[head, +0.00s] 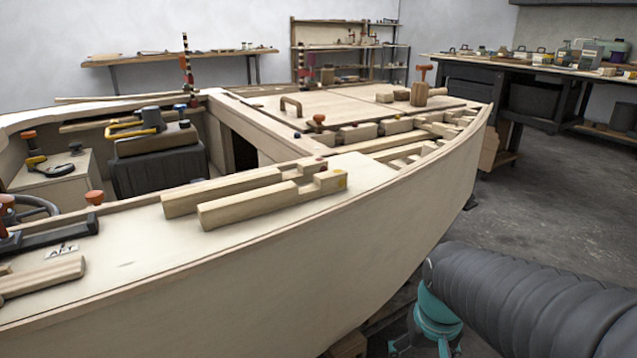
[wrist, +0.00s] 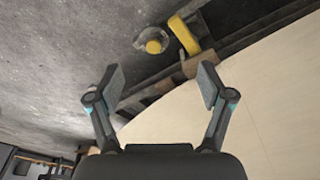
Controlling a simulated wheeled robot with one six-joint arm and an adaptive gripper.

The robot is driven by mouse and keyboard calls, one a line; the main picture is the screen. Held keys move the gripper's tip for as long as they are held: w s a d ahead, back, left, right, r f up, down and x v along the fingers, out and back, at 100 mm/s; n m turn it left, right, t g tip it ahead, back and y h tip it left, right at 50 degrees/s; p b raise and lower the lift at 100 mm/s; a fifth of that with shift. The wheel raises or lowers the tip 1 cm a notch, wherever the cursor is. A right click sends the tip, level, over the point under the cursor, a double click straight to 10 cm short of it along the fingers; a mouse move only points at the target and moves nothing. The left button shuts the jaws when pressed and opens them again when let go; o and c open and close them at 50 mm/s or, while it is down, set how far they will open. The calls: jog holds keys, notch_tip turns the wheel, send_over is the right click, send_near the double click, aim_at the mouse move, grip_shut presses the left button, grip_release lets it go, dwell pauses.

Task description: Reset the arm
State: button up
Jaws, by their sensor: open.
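My arm, in a grey ribbed sleeve with a teal wrist, comes in from the right in the head view. Its wrist hangs low beside the outer side of the plywood hull (head: 230,280), above the floor. In the wrist view my gripper (wrist: 160,88) is open, its two dark fingers wide apart with nothing between them. The hull's pale side (wrist: 265,95) fills the right of the wrist view, behind the right finger. In the head view the fingers are mostly cut off at the bottom edge.
Notched timber pieces (head: 265,200) lie on the hull's near deck. A mallet (head: 422,85) stands on the far deck. A dark workbench (head: 530,90) stands at the back right. Grey floor (head: 540,195) is clear between bench and hull. A yellow item (wrist: 184,36) lies below the gripper by the hull.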

jog(key=s+a+r+t+p, duration=0.1)
jog(key=s+r+t+p, duration=0.2)
jog(key=r, duration=0.9)
jog(key=s+p, duration=0.1)
jog(key=s, duration=0.2)
jog(key=shift+s+a+t, duration=0.2)
jog(key=shift+a+t, duration=0.1)
jog(key=shift+t, duration=0.1)
